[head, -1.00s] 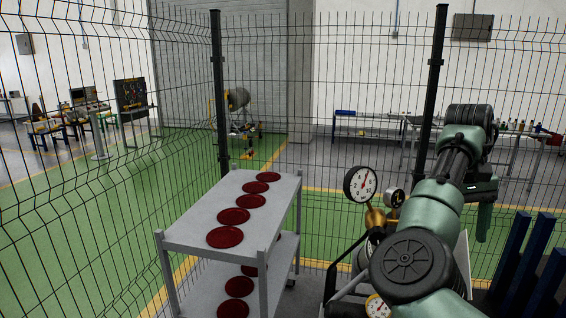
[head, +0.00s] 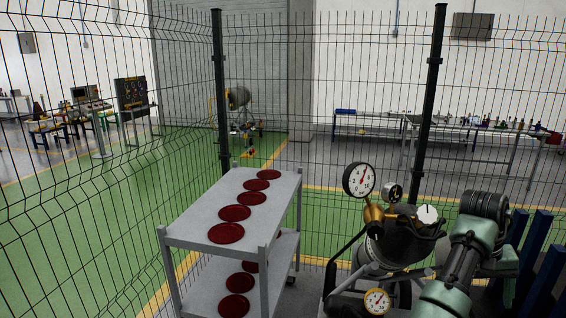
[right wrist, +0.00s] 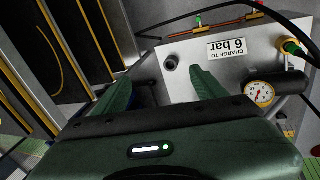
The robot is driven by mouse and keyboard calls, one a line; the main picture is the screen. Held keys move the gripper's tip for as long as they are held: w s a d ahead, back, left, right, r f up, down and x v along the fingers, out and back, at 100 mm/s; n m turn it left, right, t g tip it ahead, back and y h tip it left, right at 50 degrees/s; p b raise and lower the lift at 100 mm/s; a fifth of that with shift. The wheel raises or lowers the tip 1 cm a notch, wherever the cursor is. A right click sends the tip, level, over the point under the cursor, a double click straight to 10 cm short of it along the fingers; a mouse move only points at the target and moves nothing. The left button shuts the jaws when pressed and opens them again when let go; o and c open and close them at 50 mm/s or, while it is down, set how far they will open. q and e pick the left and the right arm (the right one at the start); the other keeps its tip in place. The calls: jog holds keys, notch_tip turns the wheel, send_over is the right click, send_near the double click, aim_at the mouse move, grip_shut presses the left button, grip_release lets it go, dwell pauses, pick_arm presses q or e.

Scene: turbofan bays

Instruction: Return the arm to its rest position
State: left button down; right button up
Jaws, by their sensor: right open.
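My right arm, green and dark grey, stands at the lower right of the head view, folded beside the gauge-fitted equipment. My right gripper (right wrist: 160,88) shows best in the right wrist view, its two green fingers apart with nothing between them. Past the fingers there is a light panel (right wrist: 185,52) with an upside-down label (right wrist: 229,47) reading "CHARGE TO 6 bar". In the head view the fingers are mostly hidden at the lower right. My left gripper is not in view.
A grey cart (head: 205,245) with dark red discs (head: 226,233) on two shelves stands left of centre. A pressure gauge (head: 359,180) and a cylinder unit stand close left of my right arm. Dark blue uprights (head: 534,245) stand right of it. Wire fencing surrounds the bay.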

jog(key=s+a+f+n+t+h, duration=0.2)
jog(key=s+f+t+h, duration=0.1)
jog(key=s+f, duration=0.9)
jog(key=s+a+f+n+y, duration=0.25)
jog(key=s+a+f, duration=0.25)
jog(key=s+a, duration=0.45)
jog(key=s+a+f+n+y, duration=0.2)
jog(key=s+a+f+y, duration=0.2)
jog(key=s+a, duration=0.55)
jog(key=s+a+f+b+x, duration=0.1)
jog(key=s+b+x, duration=0.25)
jog(key=x, duration=1.25)
jog(key=s+a+f+b+x, duration=0.1)
jog(key=s+b+x, duration=0.25)
jog(key=x, duration=1.25)
jog(key=s+d+f+g+b, duration=0.1)
jog(key=s+f+b, duration=0.2)
jog(key=s+f, duration=0.5)
jog(key=s+d+f+b, duration=0.2)
jog(key=s+f, duration=0.6)
jog(key=f, duration=0.6)
jog(key=shift+s+f+g+b, duration=0.25)
jog(key=shift+f+g+b, duration=0.15)
jog(key=shift+b, duration=0.4)
